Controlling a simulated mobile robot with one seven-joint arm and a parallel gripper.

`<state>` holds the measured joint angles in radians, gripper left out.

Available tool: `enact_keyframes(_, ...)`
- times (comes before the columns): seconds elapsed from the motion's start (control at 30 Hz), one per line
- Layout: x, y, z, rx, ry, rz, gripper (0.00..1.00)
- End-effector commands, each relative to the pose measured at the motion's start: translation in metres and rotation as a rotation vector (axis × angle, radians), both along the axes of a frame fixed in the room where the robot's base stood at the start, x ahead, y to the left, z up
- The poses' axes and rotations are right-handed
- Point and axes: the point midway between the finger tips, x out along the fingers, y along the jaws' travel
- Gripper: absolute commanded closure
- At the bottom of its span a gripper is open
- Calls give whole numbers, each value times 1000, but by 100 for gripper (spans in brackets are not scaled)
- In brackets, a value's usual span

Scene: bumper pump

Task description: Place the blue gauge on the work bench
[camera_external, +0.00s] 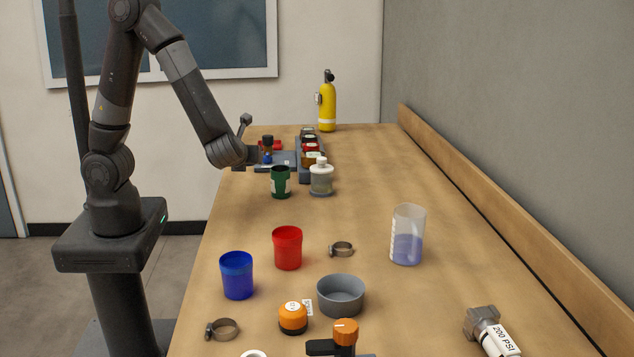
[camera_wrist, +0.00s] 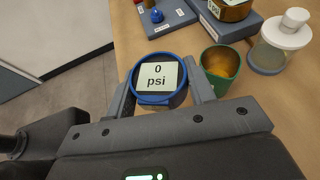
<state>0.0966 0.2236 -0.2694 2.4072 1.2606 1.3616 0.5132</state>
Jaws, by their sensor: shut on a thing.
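The blue gauge (camera_wrist: 159,99) has a round blue rim and a pale face reading "0 psi". It shows in the wrist view, between the two fingers of my gripper (camera_wrist: 160,80), which is shut on it. The gauge is over the left edge area of the wooden work bench (camera_external: 370,170); I cannot tell whether it touches the top. In the external view my gripper (camera_external: 268,167) is low at the bench's far left edge, and I cannot make out the gauge there.
A green cup (camera_wrist: 221,66) stands close right of my gripper, with a white-lidded jar (camera_wrist: 281,42) beyond it. A grey-blue tray (camera_wrist: 168,15) lies just behind. In the external view, red (camera_external: 287,250) and blue (camera_external: 237,277) cups stand nearer.

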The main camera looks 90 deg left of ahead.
Motion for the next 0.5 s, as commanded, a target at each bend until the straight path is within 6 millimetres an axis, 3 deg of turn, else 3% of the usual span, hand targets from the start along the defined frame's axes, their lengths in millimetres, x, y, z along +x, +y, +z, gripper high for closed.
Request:
enact_keyframes(0.27,0,35,-15,1,3,27,77)
enact_keyframes(0.5,8,89,-49,0,4,27,77)
